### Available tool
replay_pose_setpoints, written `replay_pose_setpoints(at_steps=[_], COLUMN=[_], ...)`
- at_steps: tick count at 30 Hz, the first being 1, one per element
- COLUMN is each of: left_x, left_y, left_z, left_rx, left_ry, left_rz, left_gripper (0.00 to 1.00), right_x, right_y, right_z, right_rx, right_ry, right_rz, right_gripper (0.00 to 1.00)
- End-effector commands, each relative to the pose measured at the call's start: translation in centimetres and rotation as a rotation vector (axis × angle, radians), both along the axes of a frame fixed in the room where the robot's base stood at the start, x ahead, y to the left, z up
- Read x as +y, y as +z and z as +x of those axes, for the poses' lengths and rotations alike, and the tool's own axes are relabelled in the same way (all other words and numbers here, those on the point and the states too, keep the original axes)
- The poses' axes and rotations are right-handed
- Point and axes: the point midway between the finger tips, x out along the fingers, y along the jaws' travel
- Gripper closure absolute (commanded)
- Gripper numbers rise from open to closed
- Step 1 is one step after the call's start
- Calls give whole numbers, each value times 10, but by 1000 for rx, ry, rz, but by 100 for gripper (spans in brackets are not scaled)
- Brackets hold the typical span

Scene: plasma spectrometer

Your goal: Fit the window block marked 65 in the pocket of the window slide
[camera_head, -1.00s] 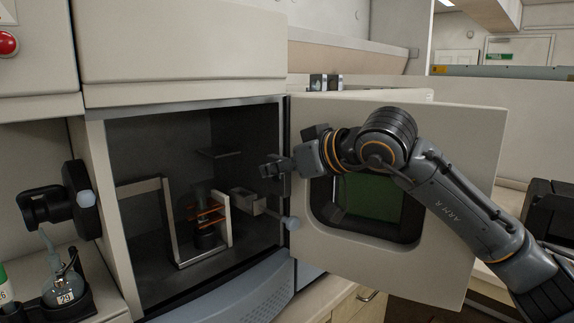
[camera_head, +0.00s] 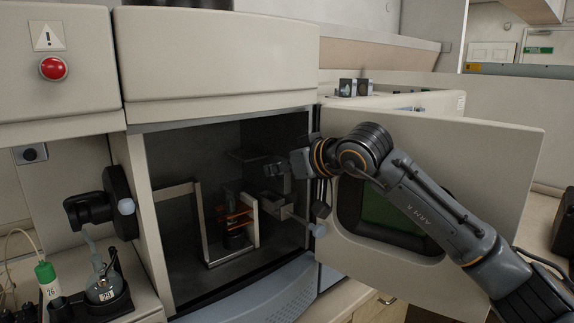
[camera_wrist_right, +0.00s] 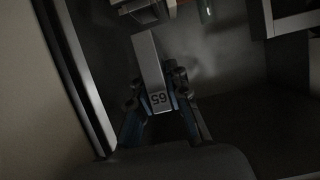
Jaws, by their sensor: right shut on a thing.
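My right gripper (camera_head: 276,168) is inside the open chamber, near its right opening edge. In the right wrist view it is shut on the pale, bar-shaped window block marked 65 (camera_wrist_right: 150,68); the number reads upside down. The block's far end points at a small bracket with a dark recess (camera_wrist_right: 140,10), at the top edge of that view. It looks like the window slide; its pocket is not clear. In the head view a pale arm (camera_head: 292,213) below my gripper seems to belong to it. A gap shows between block and bracket. My left gripper is not in view.
The open chamber door (camera_head: 480,190) stands to the right, behind my right arm. A pale U-shaped stand (camera_head: 190,188) with an orange coil (camera_head: 237,216) stands left of the gripper. Two small dark-faced blocks (camera_head: 356,88) sit on top behind the door. A flask (camera_head: 103,287) is outside, left.

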Motion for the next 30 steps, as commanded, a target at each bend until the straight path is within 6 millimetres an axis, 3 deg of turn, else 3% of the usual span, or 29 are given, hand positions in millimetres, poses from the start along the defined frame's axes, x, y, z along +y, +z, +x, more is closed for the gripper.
replay_pose_setpoints(at_steps=[16,19,30], left_x=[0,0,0], left_y=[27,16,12], left_z=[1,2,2], left_rx=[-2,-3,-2], left_ry=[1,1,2], left_rz=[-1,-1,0], left_gripper=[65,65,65], right_x=[26,25,25], right_y=[-1,-12,-16], right_z=[34,34,33], right_rx=[1,-2,-1], right_ry=[1,0,0], right_rz=[0,-1,0], right_gripper=[100,100,100])
